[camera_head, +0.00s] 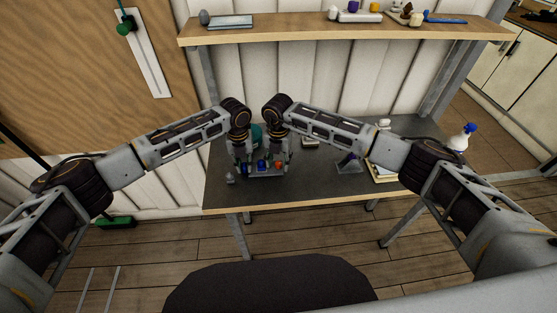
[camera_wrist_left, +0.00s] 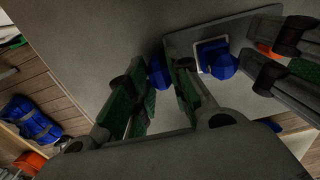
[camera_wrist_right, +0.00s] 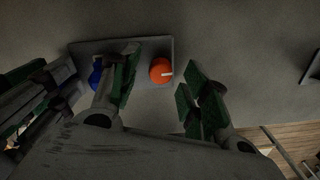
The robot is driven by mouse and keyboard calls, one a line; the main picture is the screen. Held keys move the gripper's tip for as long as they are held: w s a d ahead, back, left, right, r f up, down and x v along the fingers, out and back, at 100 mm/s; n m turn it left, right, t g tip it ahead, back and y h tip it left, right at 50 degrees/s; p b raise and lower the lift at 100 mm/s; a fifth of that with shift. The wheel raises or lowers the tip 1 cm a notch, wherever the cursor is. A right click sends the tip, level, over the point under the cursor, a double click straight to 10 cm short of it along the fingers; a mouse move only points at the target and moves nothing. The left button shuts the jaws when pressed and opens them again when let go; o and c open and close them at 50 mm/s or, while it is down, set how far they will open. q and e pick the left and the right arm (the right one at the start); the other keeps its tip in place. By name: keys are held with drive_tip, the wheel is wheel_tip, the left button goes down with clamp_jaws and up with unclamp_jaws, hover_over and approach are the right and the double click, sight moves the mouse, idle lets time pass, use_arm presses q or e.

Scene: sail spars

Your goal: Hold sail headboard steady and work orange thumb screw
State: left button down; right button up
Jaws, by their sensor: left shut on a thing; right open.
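The sail headboard (camera_wrist_left: 185,38) is a grey plate on the dark bench top. The orange thumb screw (camera_wrist_right: 160,70) has a white mark and sits near one end of the plate; it also shows in the head view (camera_head: 278,165). A blue screw (camera_wrist_left: 220,62) with a pale square outline sits beside it. My left gripper (camera_wrist_left: 158,95) is shut on a blue knob (camera_wrist_left: 158,72) at the headboard's left end. My right gripper (camera_wrist_right: 160,90) is open, with its green-padded fingers on either side of the orange screw and apart from it.
A spray bottle (camera_head: 460,138) stands at the far right. The front bench edge is clear.

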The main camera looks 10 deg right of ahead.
use_arm(q)
drive_tip(key=shift+f, duration=0.15)
use_arm(e)
wheel_tip(320, 180, up, 12)
idle(0.7)
use_arm(q)
drive_tip(key=c, duration=1.2)
unclamp_jaws()
drive_tip(key=shift+r, duration=0.2)
wheel_tip(320, 180, up, 12)
drive_tip(key=shift+f, duration=0.15)
